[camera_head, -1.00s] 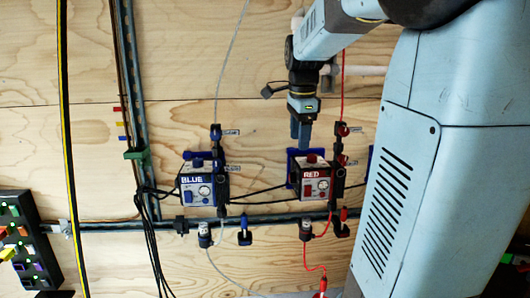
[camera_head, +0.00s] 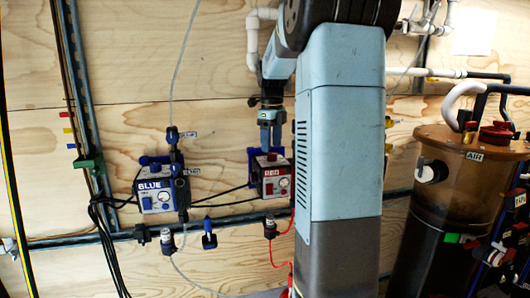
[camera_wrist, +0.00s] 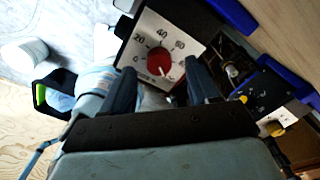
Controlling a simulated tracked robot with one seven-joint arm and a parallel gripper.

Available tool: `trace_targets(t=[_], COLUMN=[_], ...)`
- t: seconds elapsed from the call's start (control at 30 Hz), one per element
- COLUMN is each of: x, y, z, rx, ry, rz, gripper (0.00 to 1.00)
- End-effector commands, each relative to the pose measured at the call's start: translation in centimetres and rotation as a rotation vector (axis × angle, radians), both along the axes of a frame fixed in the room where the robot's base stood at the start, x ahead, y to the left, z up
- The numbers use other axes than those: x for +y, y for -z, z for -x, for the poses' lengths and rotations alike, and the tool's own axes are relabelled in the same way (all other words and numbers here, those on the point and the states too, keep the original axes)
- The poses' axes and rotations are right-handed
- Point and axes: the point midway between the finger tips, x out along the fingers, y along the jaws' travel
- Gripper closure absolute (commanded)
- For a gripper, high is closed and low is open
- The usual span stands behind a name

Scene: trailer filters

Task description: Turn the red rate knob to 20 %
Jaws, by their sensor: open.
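The box marked RED (camera_head: 271,180) is mounted on the wooden wall, left of my arm. In the wrist view its white dial plate (camera_wrist: 147,32) carries a scale with 0, 20, 40 and 60 readable. The red rate knob (camera_wrist: 159,62) sits at the plate's centre, with a pale mark at its lower right edge; its exact setting is hard to read. My gripper (camera_wrist: 163,75) is open, with one dark finger on each side of the knob and gaps between. In the head view my gripper (camera_head: 270,135) points down just above the box.
The box marked BLUE (camera_head: 155,197) stands to the left, with a blue valve between the boxes below. Hoses and black cables run around both boxes. A grey rail (camera_head: 75,241) passes beneath. A brown-lidded tank marked AIR (camera_head: 462,145) stands at the right.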

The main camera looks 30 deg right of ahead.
Motion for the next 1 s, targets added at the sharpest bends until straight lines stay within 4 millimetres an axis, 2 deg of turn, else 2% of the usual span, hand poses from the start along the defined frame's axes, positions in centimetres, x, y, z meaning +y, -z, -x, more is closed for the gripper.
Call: trace_targets(t=[0.1, 0.23, 0.6, 1.0], x=[0.0, 0.0, 0.0, 0.0], y=[1.6, 2.6, 3.1, 3.1], z=[0.1, 0.0, 0.0, 0.0], rx=[0.003, 0.000, 0.000, -0.001], ry=[0.001, 0.001, 0.000, 0.000], rz=[-0.001, 0.000, 0.001, 0.000], gripper=[0.40, 0.40, 0.40, 0.78])
